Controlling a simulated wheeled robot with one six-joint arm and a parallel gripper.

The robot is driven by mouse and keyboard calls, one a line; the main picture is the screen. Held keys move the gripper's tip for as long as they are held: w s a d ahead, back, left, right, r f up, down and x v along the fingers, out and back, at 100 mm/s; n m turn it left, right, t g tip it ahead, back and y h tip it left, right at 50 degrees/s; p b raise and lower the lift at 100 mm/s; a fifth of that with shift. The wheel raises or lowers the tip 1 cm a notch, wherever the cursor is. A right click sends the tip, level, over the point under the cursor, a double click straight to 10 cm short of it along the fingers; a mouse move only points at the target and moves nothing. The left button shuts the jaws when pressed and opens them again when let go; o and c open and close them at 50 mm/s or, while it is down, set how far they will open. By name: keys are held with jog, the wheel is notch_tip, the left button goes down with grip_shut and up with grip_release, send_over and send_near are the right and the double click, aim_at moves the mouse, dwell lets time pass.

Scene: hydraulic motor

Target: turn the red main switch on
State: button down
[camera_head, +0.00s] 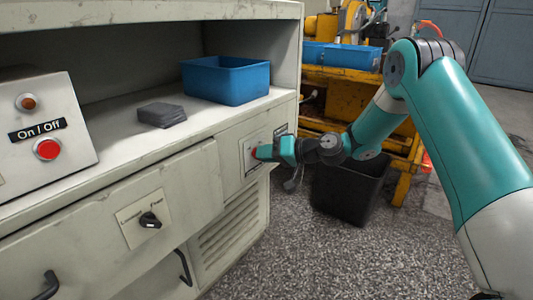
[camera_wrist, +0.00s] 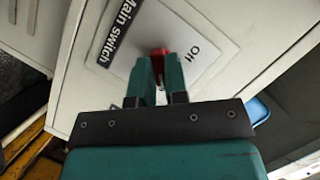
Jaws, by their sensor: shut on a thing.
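The red main switch (camera_wrist: 159,54) is a small red knob on a pale plate (camera_wrist: 193,32) on the cabinet's front. In the wrist view, "Off" is printed beside it and a black "Main switch" label (camera_wrist: 117,32) is near the plate. My gripper (camera_wrist: 160,66) is at the knob, with its two teal fingers shut on it from both sides. In the head view, my gripper (camera_head: 262,152) reaches the plate at the cabinet's right end. Only a bit of red shows there, and the fingers hide most of the knob.
A control box (camera_head: 45,125) labelled "On / Off" stands on the cabinet at left. A blue bin (camera_head: 226,80) and dark stacked pads (camera_head: 162,115) lie on the shelf. A black selector knob (camera_head: 150,220) is on the front. A black bin (camera_head: 347,190) stands on the floor below my arm.

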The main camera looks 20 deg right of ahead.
jog(key=shift+w+a+r, duration=0.1)
jog(key=shift+a, duration=0.05)
jog(key=c, duration=1.1)
grip_release()
jog(key=shift+a, duration=0.1)
jog(key=shift+c, duration=0.2)
jog(key=p+v, duration=0.4)
jog(key=v, duration=1.3)
jog(key=shift+d, duration=0.25)
jog(key=shift+a, duration=0.1)
